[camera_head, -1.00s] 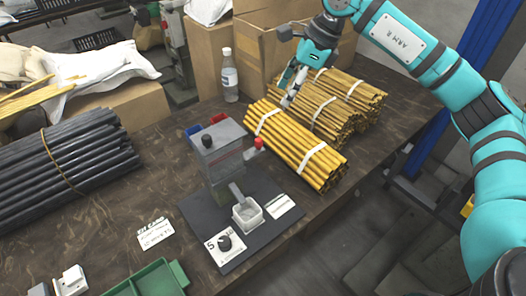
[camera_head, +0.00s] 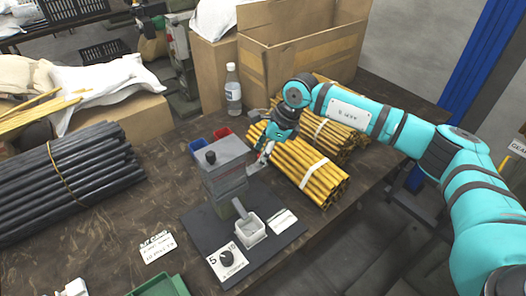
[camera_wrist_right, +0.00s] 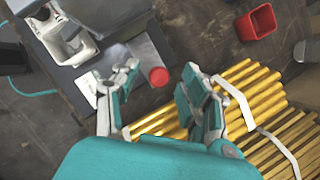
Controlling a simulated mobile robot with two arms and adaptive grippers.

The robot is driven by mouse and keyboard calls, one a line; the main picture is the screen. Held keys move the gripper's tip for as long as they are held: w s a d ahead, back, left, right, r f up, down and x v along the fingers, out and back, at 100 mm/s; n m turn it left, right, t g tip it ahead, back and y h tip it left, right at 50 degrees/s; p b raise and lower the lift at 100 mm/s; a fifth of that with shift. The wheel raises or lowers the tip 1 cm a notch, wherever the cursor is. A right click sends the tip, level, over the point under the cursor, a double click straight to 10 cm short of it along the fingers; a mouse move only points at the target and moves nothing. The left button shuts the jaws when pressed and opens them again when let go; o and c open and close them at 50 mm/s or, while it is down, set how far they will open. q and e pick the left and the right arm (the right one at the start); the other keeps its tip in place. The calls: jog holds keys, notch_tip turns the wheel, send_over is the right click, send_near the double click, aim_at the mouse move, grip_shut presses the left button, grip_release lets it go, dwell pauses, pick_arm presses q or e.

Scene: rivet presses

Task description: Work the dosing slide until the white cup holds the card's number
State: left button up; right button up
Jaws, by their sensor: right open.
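The dosing device (camera_head: 224,170) is a grey box with a black knob on top, on a dark base plate. Its red slide knob (camera_wrist_right: 158,77) shows in the right wrist view between the fingers of my right gripper (camera_wrist_right: 160,80), which is open and apart from it. In the head view my right gripper (camera_head: 263,160) is at the device's right side and largely covers the knob. The white cup (camera_head: 250,229) stands under the chute; its fill cannot be told. It also shows in the wrist view (camera_wrist_right: 82,50). The card (camera_head: 157,246) lies left of the base; its number is unreadable. My left gripper is out of view.
Bundles of yellow rods (camera_head: 312,170) lie close right of the device. A red bin (camera_wrist_right: 257,22) and a blue bin (camera_head: 196,146) stand behind it. A dial plate (camera_head: 227,262) sits at the base's front. Dark rods (camera_head: 70,170) lie left; a bottle (camera_head: 233,90) stands behind.

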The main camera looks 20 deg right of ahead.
jog(key=shift+f, duration=0.15)
jog(key=shift+c, duration=0.2)
grip_shut()
jog(key=shift+a, duration=0.15)
